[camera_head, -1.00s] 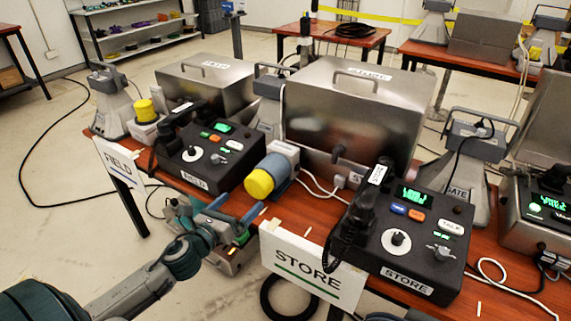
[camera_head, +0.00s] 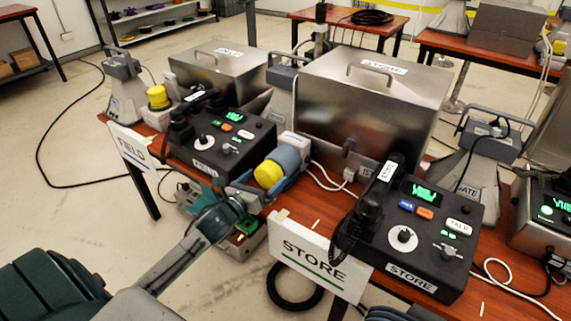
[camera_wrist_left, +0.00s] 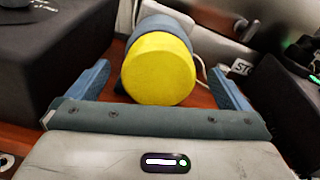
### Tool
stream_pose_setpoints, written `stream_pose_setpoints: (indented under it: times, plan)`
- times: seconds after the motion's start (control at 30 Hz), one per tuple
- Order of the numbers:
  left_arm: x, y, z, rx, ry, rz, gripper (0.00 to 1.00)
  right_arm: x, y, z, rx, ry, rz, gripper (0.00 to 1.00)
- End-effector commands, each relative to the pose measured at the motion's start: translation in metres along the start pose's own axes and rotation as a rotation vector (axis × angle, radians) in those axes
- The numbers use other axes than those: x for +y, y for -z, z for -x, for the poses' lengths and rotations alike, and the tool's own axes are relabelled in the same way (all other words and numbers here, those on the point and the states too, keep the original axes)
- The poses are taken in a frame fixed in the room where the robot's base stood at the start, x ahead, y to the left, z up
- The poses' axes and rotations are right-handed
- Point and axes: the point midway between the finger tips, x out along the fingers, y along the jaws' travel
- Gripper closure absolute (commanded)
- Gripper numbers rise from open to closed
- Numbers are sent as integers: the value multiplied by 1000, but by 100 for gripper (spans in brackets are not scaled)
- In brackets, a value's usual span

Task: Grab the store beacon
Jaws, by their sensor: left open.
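The store beacon (camera_head: 270,172) has a yellow cap and a blue-grey body. It lies tipped on the red-brown table between the FIELD and STORE consoles, its yellow end toward me. My left gripper (camera_head: 262,187) is open, with its fingers near the beacon's yellow end. In the left wrist view the beacon's yellow face (camera_wrist_left: 160,70) sits between the two spread blue fingers (camera_wrist_left: 158,88). Gaps show on both sides, so the fingers do not appear to touch it. The beacon's far end is partly hidden in the wrist view. My right gripper is not in view.
The STORE console (camera_head: 425,235) with its handset stands right of the beacon, and the FIELD console (camera_head: 225,145) stands left. A metal STORE box (camera_head: 370,120) is behind. The STORE sign (camera_head: 315,255) hangs at the table's front edge. Another yellow-capped beacon (camera_head: 158,97) stands upright farther left.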

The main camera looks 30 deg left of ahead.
Motion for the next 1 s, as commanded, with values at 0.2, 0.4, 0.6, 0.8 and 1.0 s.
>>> stream_pose_setpoints:
  times: [0.2,0.4,0.6,0.8,1.0]
  plan:
    - [1,3,-16,-2,0,5,0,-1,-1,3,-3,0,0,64]
    - [2,6,-39,-2,-2,3,0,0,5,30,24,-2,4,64]
    - [2,5,-50,0,0,1,0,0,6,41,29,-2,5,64]
    - [1,4,-51,0,0,0,0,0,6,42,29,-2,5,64]
    - [1,4,-51,0,0,0,33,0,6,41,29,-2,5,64]
